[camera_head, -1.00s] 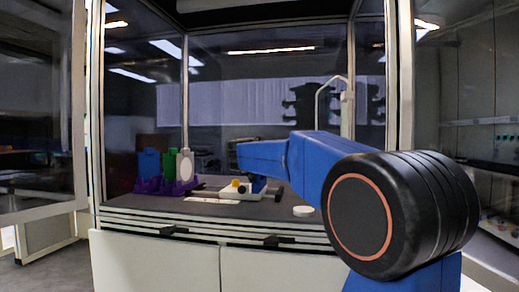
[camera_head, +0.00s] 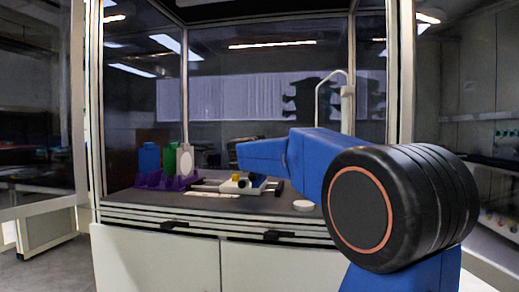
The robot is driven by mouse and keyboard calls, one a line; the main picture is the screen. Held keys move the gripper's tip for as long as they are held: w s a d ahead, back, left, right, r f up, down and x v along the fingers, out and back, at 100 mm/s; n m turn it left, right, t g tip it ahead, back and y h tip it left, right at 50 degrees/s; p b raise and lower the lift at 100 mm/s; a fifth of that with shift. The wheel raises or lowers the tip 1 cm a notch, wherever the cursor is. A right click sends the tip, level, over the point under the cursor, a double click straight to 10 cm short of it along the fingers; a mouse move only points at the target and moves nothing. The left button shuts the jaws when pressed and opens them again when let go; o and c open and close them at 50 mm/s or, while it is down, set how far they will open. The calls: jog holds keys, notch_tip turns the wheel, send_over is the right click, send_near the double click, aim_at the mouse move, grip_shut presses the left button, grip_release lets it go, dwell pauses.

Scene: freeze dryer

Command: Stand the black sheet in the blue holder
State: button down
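A blue upright piece (camera_head: 149,157) stands in a purple-blue rack (camera_head: 150,182) at the left of the bench, beside a green upright piece (camera_head: 170,158) and a white rounded one (camera_head: 186,164). I cannot make out a black sheet. My blue arm comes in from the right and bends down over the middle of the bench, right of the rack. A pale body with a yellow spot (camera_head: 236,184) shows under its end; I cannot tell whether it is part of my gripper. Fingers are not clearly seen, nor whether they hold anything.
The bench (camera_head: 215,204) lies inside a glazed enclosure with posts at both sides. A small white disc (camera_head: 303,206) lies right of the middle. A white curved-top stand (camera_head: 347,105) rises behind my arm. Drawer handles (camera_head: 272,237) stick out in front.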

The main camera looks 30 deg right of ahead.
jog(key=shift+f, duration=0.4)
dwell(0.4)
jog(key=c, duration=1.9)
grip_release()
jog(key=shift+c, duration=0.2)
jog(key=shift+s+a, duration=0.1)
jog(key=shift+v, duration=2.85)
